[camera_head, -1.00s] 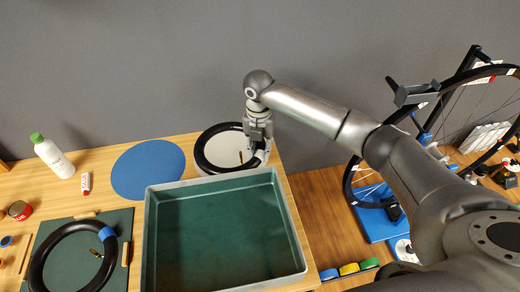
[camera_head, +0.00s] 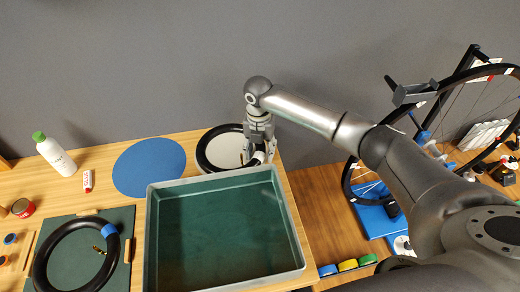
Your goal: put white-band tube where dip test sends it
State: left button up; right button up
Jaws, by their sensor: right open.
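A black tube ring (camera_head: 201,154) lies on a white round disc (camera_head: 224,152) at the back right of the table. I cannot make out a white band on it; its right side is partly hidden by my gripper. My right gripper (camera_head: 257,156) points down over the right side of this ring, open. A second black tube ring (camera_head: 42,262) with a blue band (camera_head: 109,231) and a brass valve lies on the green mat (camera_head: 122,217) at the left. The grey-rimmed tub (camera_head: 150,235) with a dark green inside stands in the middle front. My left gripper is out of view.
A flat blue disc (camera_head: 148,167) lies bare beside the white disc. A white bottle with green cap (camera_head: 57,157), a small red-and-white tube (camera_head: 88,181) and a red can (camera_head: 23,208) stand at the left. A wheel (camera_head: 352,190) on a blue-based stand is at the right.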

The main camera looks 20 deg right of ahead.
notch_tip(320, 180, up, 12)
jog(key=b, duration=0.2)
jog(key=shift+a+r, duration=0.1)
dwell(0.5)
